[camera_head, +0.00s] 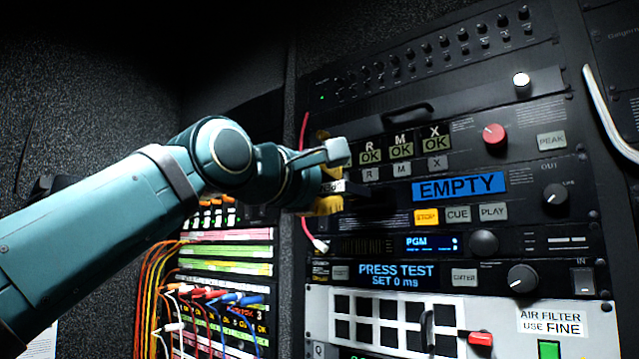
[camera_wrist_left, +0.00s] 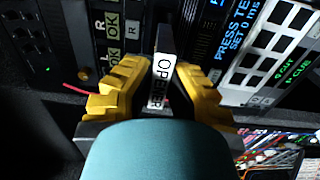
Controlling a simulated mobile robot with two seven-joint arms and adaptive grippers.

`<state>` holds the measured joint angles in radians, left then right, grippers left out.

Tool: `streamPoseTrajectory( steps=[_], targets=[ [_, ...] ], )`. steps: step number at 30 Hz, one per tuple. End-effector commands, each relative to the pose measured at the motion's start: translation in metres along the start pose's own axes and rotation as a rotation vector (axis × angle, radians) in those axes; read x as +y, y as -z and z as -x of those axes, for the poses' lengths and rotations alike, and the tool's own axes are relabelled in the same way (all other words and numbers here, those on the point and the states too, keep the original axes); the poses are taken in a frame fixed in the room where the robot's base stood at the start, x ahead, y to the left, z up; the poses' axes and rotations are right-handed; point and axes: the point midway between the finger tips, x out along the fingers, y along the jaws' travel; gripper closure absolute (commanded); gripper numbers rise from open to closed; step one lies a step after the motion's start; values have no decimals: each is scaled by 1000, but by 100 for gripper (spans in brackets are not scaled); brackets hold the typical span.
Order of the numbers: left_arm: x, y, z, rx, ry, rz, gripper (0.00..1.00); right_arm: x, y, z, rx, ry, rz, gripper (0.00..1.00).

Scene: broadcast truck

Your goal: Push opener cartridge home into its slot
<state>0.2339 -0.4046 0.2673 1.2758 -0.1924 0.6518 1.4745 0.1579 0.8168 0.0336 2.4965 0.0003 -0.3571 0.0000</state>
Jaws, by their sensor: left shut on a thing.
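The opener cartridge (camera_wrist_left: 162,80) is a thin dark piece with a white label reading OPENER. It stands between the yellow fingers of my left gripper (camera_wrist_left: 160,92), which is shut on it. In the head view my left gripper (camera_head: 328,192) is at the left end of the player unit with the blue EMPTY display (camera_head: 459,187). A bit of the cartridge's white label (camera_head: 333,186) shows there between the fingers. The cartridge's front end points at the dark slot area (camera_head: 376,203) left of the display. How far it is in the slot is hidden. My right gripper is not in view.
A panel with OK lamps (camera_head: 401,150) and a red knob (camera_head: 494,133) is just above. The PGM unit (camera_head: 418,243) and PRESS TEST unit (camera_head: 397,275) are below. A thin red cable (camera_head: 304,135) hangs beside the rack's left edge, near my gripper. A patch bay (camera_head: 220,300) with many cables is lower left.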

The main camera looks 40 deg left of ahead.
Motion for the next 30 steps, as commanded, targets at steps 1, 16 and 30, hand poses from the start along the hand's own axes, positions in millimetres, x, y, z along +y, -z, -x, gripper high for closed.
streamPoseTrajectory(
  steps=[1,16,30],
  targets=[
    [1,0,-5,0,1,0,100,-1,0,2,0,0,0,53],
    [0,0,-29,0,-1,0,100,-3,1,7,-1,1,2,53],
    [0,0,-30,0,-1,0,100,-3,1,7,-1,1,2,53]
  ],
)
